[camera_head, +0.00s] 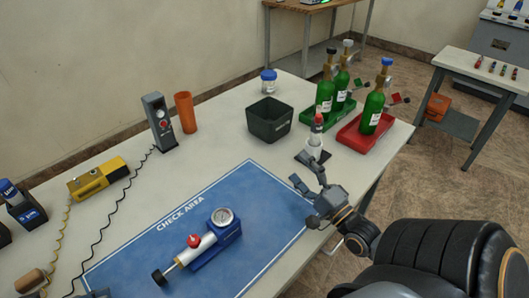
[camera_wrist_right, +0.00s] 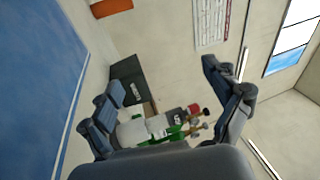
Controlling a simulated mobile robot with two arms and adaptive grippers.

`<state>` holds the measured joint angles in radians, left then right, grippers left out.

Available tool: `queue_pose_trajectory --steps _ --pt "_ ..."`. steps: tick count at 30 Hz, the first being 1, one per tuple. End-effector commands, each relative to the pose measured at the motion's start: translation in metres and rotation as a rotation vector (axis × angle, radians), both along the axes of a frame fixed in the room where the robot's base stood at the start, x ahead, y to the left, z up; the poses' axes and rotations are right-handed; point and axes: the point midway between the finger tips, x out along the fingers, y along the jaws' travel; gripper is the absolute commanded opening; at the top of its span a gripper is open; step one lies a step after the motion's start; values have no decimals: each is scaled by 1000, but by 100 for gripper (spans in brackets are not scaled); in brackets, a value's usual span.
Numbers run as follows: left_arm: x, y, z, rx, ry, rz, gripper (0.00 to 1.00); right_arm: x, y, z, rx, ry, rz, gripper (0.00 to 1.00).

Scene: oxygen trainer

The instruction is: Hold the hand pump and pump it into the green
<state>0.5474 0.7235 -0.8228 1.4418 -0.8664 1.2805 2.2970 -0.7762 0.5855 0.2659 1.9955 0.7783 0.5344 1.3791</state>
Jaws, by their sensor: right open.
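The hand pump (camera_head: 205,243) lies on the blue check area mat (camera_head: 255,205). It has a blue body, a white barrel, a red knob, a black handle end towards the lower left and a round gauge (camera_head: 222,217). The gauge reading and its green zone are too small to tell.
A dark open bin (camera_head: 269,125), a green tray (camera_head: 310,117) and a red tray (camera_head: 355,143) with green bottles stand behind. An orange cup (camera_head: 186,112), a grey device (camera_head: 159,125) and a yellow device (camera_head: 97,180) with coiled cords are at the left. The mat around the pump is mostly clear.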

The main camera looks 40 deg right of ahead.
Motion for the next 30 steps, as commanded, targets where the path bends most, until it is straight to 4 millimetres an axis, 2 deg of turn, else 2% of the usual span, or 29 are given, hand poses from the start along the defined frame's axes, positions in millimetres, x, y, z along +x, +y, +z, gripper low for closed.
queue_pose_trajectory --steps 1,6,9,13,16,20,25,30 --pt "0 0 0 0 0 0 38 -4 23 -4 190 -7 59 89" --pt "0 0 0 0 0 0 38 -32 100 -26 864 35 225 89" --pt "0 0 0 0 0 0 38 -55 141 -40 1173 92 269 89" --pt "0 0 0 0 0 0 38 -81 180 -51 1427 157 287 89" --pt "0 0 0 0 0 0 38 -93 197 -55 1543 187 288 89" --pt "0 0 0 0 0 0 38 -96 207 -56 1607 201 287 89" --pt "0 0 0 0 0 0 38 -77 209 -56 1613 198 289 89" --pt "0 0 0 0 0 0 38 -44 210 -55 1613 195 289 89"
